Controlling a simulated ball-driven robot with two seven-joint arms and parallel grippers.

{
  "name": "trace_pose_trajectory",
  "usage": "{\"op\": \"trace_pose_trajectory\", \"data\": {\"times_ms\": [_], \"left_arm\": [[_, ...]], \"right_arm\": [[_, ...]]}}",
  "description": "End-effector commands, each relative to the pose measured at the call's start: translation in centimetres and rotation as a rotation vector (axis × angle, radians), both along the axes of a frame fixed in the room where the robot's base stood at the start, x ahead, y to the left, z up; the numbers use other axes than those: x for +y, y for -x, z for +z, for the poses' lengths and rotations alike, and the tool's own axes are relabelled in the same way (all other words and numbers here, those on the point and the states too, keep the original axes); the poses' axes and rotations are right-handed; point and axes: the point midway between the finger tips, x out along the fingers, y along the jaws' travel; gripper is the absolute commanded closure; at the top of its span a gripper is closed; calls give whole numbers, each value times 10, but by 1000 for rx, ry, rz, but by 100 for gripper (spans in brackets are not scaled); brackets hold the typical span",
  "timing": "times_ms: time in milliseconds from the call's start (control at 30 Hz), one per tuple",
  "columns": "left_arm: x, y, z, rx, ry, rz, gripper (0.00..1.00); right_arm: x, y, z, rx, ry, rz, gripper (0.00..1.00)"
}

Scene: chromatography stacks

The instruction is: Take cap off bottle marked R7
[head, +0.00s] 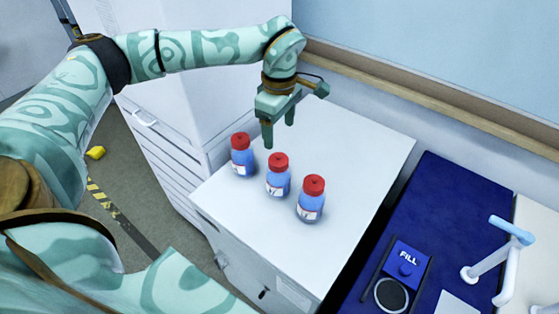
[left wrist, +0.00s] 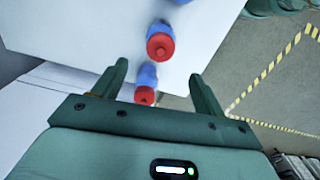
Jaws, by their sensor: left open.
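Three small bottles with blue contents, red caps and white labels stand upright in a slanting row on a white cabinet top: a left bottle (head: 243,160), a middle bottle (head: 277,181) and a right bottle (head: 311,205). The label marks are too small to read, so I cannot tell which is R7. All three caps are on. My left gripper (head: 279,133) is open and empty, pointing down above and behind the row. In the left wrist view one bottle (left wrist: 147,75) shows between the fingers and a second red cap (left wrist: 160,46) lies beyond them. My right gripper is out of view.
The white cabinet top (head: 350,150) has free room behind and right of the bottles. A wall with a wooden rail (head: 420,92) runs behind it. To the right, a dark blue surface holds a FILL pad (head: 407,262) and a white-and-blue spout (head: 505,245).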

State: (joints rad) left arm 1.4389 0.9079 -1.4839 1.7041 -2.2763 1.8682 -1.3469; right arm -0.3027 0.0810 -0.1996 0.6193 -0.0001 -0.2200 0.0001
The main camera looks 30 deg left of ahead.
Motion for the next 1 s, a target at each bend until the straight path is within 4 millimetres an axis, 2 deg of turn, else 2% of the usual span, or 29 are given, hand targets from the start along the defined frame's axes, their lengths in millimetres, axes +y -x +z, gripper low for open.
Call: {"op": "trace_pose_trajectory", "data": {"times_ms": [33, 100, 200, 367, 600, 733, 933, 1000], "left_arm": [[0, 0, -14, 3, 1, 0, 29], [-1, 0, -28, 2, 1, -1, 29], [-1, 0, -41, 1, 2, -1, 29], [-1, 0, -53, 0, 2, 0, 29], [-3, 2, -91, 1, 2, -1, 29], [-3, 2, -100, 0, 2, -1, 29], [-3, 2, -100, -2, 2, -1, 29], [-3, 2, -100, -1, 2, -1, 48]], "right_arm": [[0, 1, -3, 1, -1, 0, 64], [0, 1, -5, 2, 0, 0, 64], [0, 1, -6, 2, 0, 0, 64], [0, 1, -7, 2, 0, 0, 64], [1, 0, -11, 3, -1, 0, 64], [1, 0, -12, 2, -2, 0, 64], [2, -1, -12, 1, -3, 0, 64], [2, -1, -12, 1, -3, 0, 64]]}}
